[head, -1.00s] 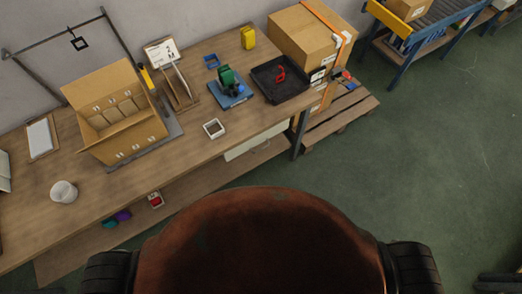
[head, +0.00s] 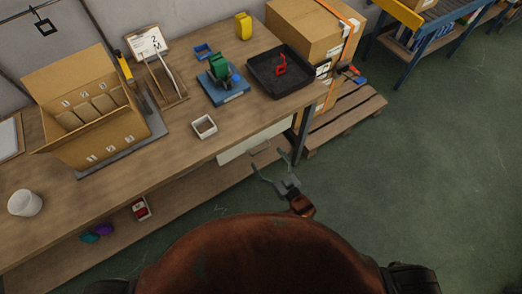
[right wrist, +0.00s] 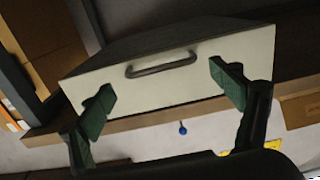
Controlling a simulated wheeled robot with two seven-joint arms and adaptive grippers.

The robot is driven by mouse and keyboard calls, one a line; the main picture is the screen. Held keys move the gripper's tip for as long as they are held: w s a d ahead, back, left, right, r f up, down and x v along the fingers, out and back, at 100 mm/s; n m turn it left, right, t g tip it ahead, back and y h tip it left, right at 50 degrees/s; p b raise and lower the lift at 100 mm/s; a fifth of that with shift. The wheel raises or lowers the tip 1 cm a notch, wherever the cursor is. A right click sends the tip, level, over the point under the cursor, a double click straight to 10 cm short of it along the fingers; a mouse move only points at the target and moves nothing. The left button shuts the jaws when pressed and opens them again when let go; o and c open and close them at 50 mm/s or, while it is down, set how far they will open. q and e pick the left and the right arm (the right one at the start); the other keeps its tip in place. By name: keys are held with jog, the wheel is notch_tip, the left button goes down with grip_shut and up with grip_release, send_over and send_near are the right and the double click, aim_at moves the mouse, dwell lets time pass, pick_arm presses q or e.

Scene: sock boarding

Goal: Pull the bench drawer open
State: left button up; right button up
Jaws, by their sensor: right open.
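The bench drawer (head: 238,146) has a pale front and hangs under the bench top at its right end. It looks shut. Its grey bar handle (head: 261,148) is small in the head view; in the right wrist view the handle (right wrist: 161,65) shows clearly on the pale drawer front (right wrist: 190,84). My right gripper (head: 269,160) is open and empty in front of the drawer. In the right wrist view its green fingertips (right wrist: 165,93) stand wide apart, one on each side of the handle and slightly below it in the picture, not closed on it. My left gripper is not in view.
The wooden bench (head: 165,150) carries an open carton (head: 92,115), a black tray (head: 282,82), a blue-based device (head: 222,90) and a small white box (head: 203,127). A lower shelf (head: 165,205) runs beneath.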

aim_at(261, 150)
jog(key=x, duration=0.5)
jog(key=shift+f+b, duration=0.15)
jog(key=shift+b, duration=0.2)
jog(key=shift+c, duration=0.7)
jog(key=c, duration=1.2)
jog(key=shift+s+d, duration=0.1)
jog(key=shift+d, duration=0.05)
jog(key=shift+c, duration=0.2)
